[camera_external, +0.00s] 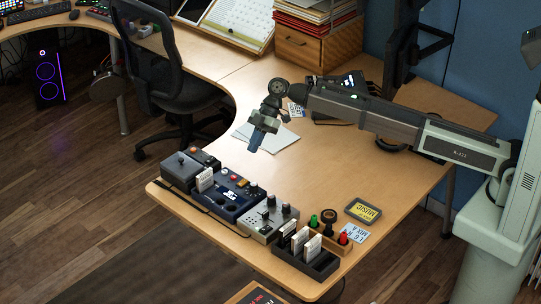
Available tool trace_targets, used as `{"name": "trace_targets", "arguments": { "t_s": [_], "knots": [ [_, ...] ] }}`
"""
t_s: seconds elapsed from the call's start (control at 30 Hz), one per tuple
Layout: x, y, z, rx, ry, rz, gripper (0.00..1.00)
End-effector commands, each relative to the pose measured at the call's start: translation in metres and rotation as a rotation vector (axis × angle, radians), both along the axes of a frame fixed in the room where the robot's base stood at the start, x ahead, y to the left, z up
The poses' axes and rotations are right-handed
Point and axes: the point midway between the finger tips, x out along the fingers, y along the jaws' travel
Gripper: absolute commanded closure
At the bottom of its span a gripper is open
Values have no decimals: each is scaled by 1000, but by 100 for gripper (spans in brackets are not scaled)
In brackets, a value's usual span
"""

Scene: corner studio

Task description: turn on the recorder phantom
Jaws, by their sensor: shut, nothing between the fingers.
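A row of box-shaped devices stands along the table's front edge: a small dark grey box (183,170) with knobs, a dark blue device (232,205) with coloured buttons, and a light grey device (263,224) with dark knobs. I cannot tell which of them is the recorder phantom, or whether any is on; no label is readable. My gripper (254,147) is shut and empty, pointing down in the air behind and above the blue device, apart from all of them.
A black slotted holder (318,268) with white cards stands at the front right. White paper (276,140) lies under my gripper. An office chair (160,70) stands left.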

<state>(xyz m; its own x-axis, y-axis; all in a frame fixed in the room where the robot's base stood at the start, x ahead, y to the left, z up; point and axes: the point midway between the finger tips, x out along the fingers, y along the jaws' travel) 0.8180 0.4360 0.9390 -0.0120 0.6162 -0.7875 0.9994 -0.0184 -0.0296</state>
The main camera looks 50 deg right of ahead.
Motion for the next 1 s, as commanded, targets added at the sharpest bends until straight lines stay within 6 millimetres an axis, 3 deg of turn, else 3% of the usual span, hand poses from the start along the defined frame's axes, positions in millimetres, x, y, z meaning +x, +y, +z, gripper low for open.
{"name": "trace_targets", "arguments": {
  "t_s": [0.1,0.33,0.77,1.0],
  "knots": [
    [11,-23,4,0,-16,9,100],
    [19,-40,6,0,-30,19,100],
    [19,-38,3,-1,-29,19,100],
    [19,-18,-20,-1,-28,20,100]
  ]
}}
